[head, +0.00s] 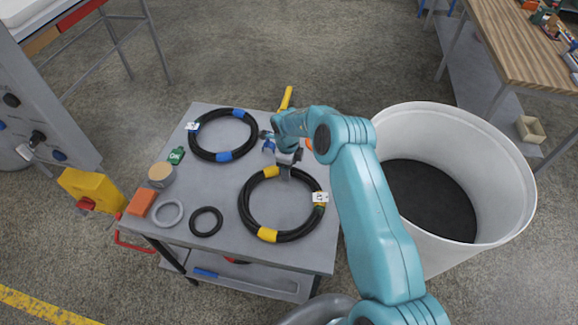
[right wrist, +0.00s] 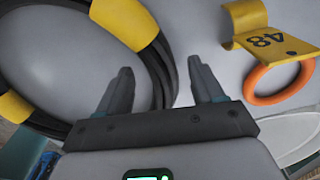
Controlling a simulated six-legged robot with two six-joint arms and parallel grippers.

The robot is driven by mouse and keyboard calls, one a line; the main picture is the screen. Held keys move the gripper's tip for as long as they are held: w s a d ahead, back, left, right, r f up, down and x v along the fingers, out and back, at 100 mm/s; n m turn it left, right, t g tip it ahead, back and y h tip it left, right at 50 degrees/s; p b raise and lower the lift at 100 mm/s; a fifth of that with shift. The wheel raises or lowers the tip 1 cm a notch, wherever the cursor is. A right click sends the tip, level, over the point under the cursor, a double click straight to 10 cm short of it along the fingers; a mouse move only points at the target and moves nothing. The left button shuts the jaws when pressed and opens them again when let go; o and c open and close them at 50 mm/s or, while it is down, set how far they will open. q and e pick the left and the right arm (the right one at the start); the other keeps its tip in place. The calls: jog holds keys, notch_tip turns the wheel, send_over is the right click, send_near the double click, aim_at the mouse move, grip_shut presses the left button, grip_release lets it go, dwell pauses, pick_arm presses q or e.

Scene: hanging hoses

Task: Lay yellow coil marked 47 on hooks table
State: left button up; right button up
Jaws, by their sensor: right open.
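The yellow-banded black coil (head: 245,205) lies flat on the grey table at right of centre. It has yellow bands and a small white tag (head: 320,198) whose number I cannot read. In the right wrist view, the coil (right wrist: 165,75) fills the upper left, and one side of it runs down between the fingertips. My right gripper (head: 285,172) is open and empty at the coil's far edge. It shows in the right wrist view (right wrist: 160,85) with its fingers apart. I cannot tell its height above the coil. My left gripper is not in view.
A blue-banded coil (head: 193,146) lies at the table's far left. Small rings (head: 206,222) and a round tin (head: 160,174) are near the left edge. A white bin (head: 440,115) stands right.

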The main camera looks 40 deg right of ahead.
notch_tip(320, 180, up, 23)
jog(key=p, duration=0.1)
jog(key=shift+a+r, duration=0.2)
jog(key=shift+a, duration=0.2)
dwell(0.8)
dwell(0.3)
